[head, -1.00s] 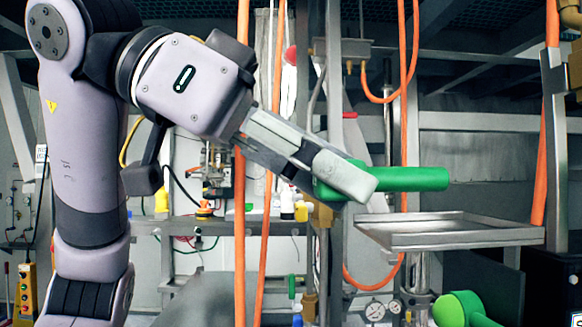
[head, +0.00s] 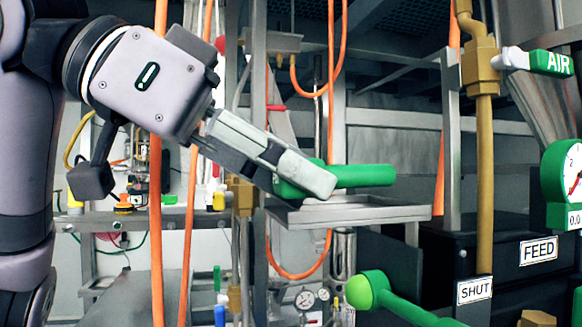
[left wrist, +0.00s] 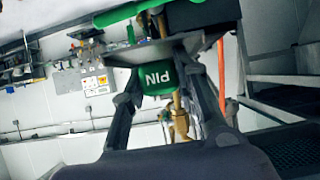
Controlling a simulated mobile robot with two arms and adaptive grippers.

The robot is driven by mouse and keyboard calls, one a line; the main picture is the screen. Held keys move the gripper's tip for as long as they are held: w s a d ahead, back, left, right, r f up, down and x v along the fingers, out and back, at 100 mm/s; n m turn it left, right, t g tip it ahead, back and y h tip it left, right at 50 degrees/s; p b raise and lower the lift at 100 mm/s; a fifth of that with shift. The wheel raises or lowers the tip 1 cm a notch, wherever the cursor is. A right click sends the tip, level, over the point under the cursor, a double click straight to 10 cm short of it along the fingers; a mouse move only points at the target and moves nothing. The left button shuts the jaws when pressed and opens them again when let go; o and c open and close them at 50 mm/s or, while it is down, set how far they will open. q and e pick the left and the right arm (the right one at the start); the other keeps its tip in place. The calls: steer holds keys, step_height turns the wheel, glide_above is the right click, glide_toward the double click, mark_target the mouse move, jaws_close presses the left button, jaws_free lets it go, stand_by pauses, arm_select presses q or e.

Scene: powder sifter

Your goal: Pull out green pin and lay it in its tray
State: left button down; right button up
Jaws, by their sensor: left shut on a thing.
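The green pin (head: 362,176) is in my left gripper (head: 305,180), which is shut on its thick handle end. The pin lies nearly level, its shaft pointing right. In the left wrist view its green handle end, marked PIN (left wrist: 158,80), sits between the two fingers of my left gripper (left wrist: 162,66). A shallow metal tray (head: 355,213) is just below the pin in the head view; the pin appears over it, and I cannot tell the exact gap. My right gripper is not in view.
A green ball-ended lever (head: 362,290) stands below the tray. To the right are a brass pipe (head: 484,180), a green AIR handle (head: 552,62), a round gauge (head: 570,180) and a black box marked FEED (head: 538,252). Orange hoses (head: 158,200) hang at the left.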

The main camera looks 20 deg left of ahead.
arm_select(q)
steer(key=shift+f, duration=0.55)
steer(key=c, duration=1.6)
jaws_free()
steer(key=o, duration=0.4)
steer(key=shift+s+d, duration=0.3)
steer(key=shift+s, duration=0.05)
steer(key=shift+a+r, duration=0.3)
steer(key=shift+r, duration=0.15)
steer(key=v, duration=1.1)
steer(key=shift+s+d+r, duration=0.15)
steer(key=shift+s+r, duration=0.15)
steer(key=shift+r, duration=0.05)
